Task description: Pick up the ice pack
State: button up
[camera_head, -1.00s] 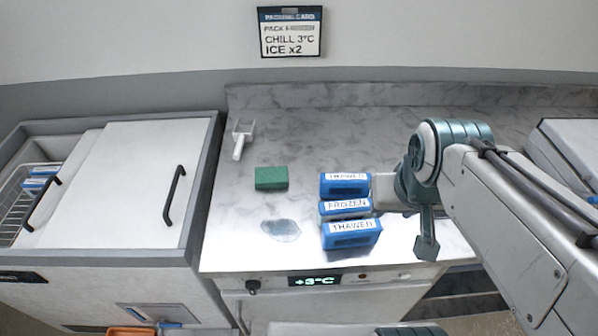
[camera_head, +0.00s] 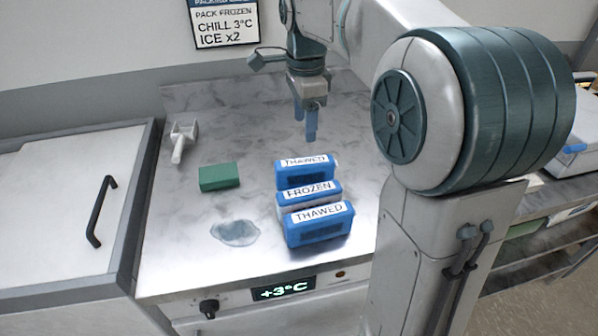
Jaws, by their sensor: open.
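Three blue ice packs stand in a close row on the marble-look counter (camera_head: 185,225). The back one (camera_head: 304,175) is labelled THAWED, the middle one (camera_head: 308,193) FROZEN, and the front one (camera_head: 319,225) THAWED. The middle pack is partly hidden by the front one. My gripper (camera_head: 311,128) hangs pointing down behind the row, above the counter and apart from the packs. It is open and holds nothing.
A green block (camera_head: 219,177) and a white scoop (camera_head: 181,142) lie left of the packs. A clear puddle (camera_head: 236,233) lies in front of the block. A card (camera_head: 224,22) reading PACK FROZEN, CHILL 3°C, ICE x2 hangs on the wall. A lidded white chest (camera_head: 55,215) stands at left.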

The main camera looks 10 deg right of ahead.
aim_at(304, 161)
jog(key=shift+m, duration=0.5)
jog(key=f, duration=0.9)
jog(key=w+f+b, duration=0.1)
jog(key=f, duration=0.4)
jog(key=shift+d+f, duration=0.15)
jog(key=shift+f, duration=0.1)
jog(key=c, duration=1.3)
